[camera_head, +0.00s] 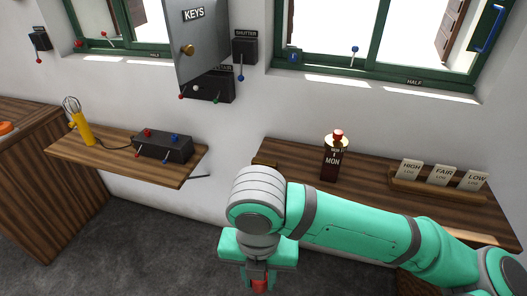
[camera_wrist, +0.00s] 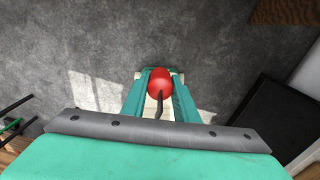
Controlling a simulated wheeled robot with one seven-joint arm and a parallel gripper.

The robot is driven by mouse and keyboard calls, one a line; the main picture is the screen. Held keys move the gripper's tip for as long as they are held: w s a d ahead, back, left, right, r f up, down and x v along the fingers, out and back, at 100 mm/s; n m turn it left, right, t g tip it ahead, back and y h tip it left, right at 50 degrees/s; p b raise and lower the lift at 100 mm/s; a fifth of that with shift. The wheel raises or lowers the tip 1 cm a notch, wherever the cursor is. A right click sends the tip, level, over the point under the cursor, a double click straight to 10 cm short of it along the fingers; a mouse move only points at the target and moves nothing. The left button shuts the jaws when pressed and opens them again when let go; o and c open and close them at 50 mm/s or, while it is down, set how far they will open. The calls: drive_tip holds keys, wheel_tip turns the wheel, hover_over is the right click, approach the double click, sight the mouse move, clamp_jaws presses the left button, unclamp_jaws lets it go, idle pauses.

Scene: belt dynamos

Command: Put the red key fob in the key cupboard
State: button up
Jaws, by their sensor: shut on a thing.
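The red key fob (camera_wrist: 160,82) shows in the wrist view as a rounded red thing between the fingertips of my gripper (camera_wrist: 158,76). A dark stem runs from it back toward the palm. My gripper is shut on it. In the head view my gripper (camera_head: 258,275) points down at the bottom edge, over the floor, with the red fob (camera_head: 259,286) at its tip. The grey key cupboard (camera_head: 203,50), marked KEYS and with a brass knob, is high on the wall at the top middle, up and left of my gripper. Its inside is not visible.
A right shelf (camera_head: 290,150) bears a MON block (camera_head: 333,160) and a card rack (camera_head: 440,190). Wall levers flank the cupboard. Bare floor lies between the shelves.

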drive_tip(key=shift+w+a+f+m, duration=0.1)
drive_tip(key=shift+w+f+m, duration=0.2)
drive_tip(key=shift+m, duration=0.1)
drive_tip(key=w+a+f+m, duration=0.1)
drive_tip(key=w+f+m, duration=1.2)
drive_tip(key=f+m, duration=0.45)
wheel_tip(320, 180, down, 24)
drive_tip(key=w+d+m, duration=0.1)
drive_tip(key=d+m, duration=0.1)
drive_tip(key=m, duration=1.4)
drive_tip(key=w+r, duration=0.3)
drive_tip(key=w, duration=0.7)
drive_tip(key=s+f, duration=0.3)
drive_tip(key=s, duration=0.7)
drive_tip(key=shift+f, duration=0.25)
